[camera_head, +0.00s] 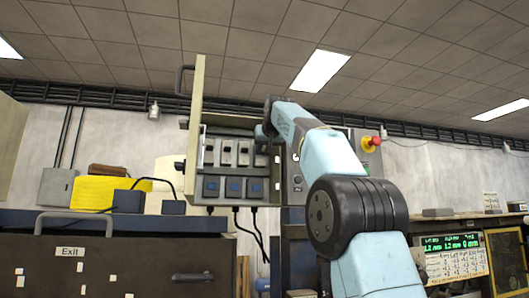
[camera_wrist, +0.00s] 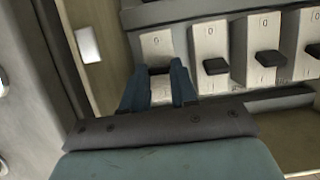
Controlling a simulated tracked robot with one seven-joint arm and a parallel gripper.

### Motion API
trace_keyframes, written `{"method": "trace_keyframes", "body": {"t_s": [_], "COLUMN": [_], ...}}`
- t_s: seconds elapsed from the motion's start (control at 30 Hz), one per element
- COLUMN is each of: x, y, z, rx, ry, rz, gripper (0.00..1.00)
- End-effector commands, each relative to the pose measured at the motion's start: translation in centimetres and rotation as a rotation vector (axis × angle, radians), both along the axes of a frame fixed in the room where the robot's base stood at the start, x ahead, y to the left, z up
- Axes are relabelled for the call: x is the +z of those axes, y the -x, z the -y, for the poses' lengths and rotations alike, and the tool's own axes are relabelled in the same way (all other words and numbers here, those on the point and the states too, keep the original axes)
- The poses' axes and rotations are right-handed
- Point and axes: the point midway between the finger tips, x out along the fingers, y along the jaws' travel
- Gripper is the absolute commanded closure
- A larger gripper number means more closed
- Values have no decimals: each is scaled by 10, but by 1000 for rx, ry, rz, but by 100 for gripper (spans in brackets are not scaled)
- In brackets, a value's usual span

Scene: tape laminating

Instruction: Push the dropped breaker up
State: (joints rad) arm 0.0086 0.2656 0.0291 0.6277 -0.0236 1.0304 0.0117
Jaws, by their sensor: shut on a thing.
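A row of white breakers with black levers sits in an open electrical panel (camera_head: 226,152). In the wrist view, the end breaker at the left (camera_wrist: 156,46) has its black lever (camera_wrist: 159,71) between my fingertips. My gripper (camera_wrist: 159,82) is shut on this lever, its two dark blue fingers on either side. Three other breakers (camera_wrist: 208,42) stand to the right in that view, with levers sticking out. In the head view, my gripper (camera_head: 263,134) reaches the right end of the row and partly hides the breaker there.
The panel's open cover (camera_head: 196,90) stands at its left. Blue-fronted units (camera_head: 233,187) line the panel below the breakers. A red emergency button (camera_head: 374,141) is to the right. In the wrist view, a panel side wall lies close at the left (camera_wrist: 92,45).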

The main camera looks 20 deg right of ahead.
Motion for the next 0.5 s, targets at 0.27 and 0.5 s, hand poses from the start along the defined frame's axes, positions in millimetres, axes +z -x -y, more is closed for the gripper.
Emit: {"method": "trace_keyframes", "body": {"t_s": [0.27, 0.5], "x": [0, -1], "y": [0, 0], "z": [0, 0], "rx": [0, 0], "ry": [0, 0], "rz": [-14, -15], "gripper": [100, 63]}}
